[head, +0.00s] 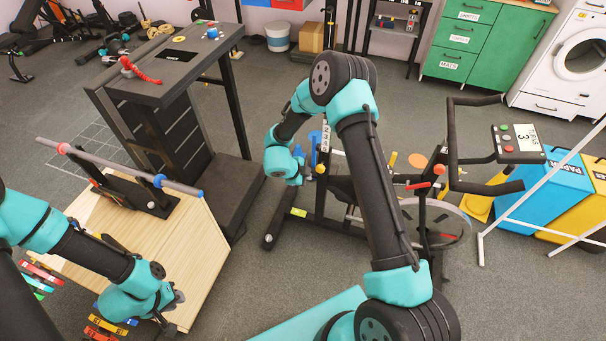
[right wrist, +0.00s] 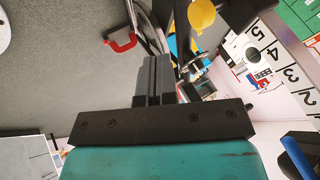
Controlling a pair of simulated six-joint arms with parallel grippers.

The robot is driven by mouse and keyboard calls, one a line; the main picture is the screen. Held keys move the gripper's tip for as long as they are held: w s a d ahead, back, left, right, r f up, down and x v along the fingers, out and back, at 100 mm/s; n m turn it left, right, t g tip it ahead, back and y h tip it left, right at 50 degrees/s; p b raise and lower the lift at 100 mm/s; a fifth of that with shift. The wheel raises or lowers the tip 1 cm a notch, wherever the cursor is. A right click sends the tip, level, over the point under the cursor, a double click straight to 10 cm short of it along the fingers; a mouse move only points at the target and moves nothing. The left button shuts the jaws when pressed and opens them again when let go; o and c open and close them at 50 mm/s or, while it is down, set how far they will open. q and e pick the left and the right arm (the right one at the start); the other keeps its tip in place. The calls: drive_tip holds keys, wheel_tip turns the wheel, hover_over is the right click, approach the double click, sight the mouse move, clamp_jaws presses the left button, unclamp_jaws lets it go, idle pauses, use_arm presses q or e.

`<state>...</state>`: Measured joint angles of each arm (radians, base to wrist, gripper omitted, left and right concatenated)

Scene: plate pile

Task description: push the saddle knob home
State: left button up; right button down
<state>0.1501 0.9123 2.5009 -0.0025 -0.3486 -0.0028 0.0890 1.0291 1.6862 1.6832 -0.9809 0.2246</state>
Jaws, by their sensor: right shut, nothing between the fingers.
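The yellow saddle knob (head: 320,169) sits on the exercise bike's post, below a white number scale (head: 325,137), in the head view. In the right wrist view the round yellow knob (right wrist: 201,15) shows at the top, beyond and to the right of the fingertips, with the number scale (right wrist: 262,58) at right. My right gripper (right wrist: 155,62) is shut and empty; it appears apart from the knob. In the head view its wrist is left of the post and its fingertips are hard to make out. My left gripper (head: 178,297) is by the wooden box; its fingers are too small to judge.
The bike's handlebar and console (head: 518,143) stand to the right. A wooden box (head: 200,260) with a barbell (head: 120,165) is at left, below a dark table (head: 175,60). A blue part (right wrist: 297,157) lies right of my right gripper in its wrist view.

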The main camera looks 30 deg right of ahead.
sight(321, 167)
drive_tip(key=w+d+f, duration=0.3)
drive_tip(key=d+f, duration=0.2)
drive_tip(key=d, duration=0.1)
drive_tip(key=shift+w+d, duration=0.15)
drive_tip(key=shift+d, duration=0.05)
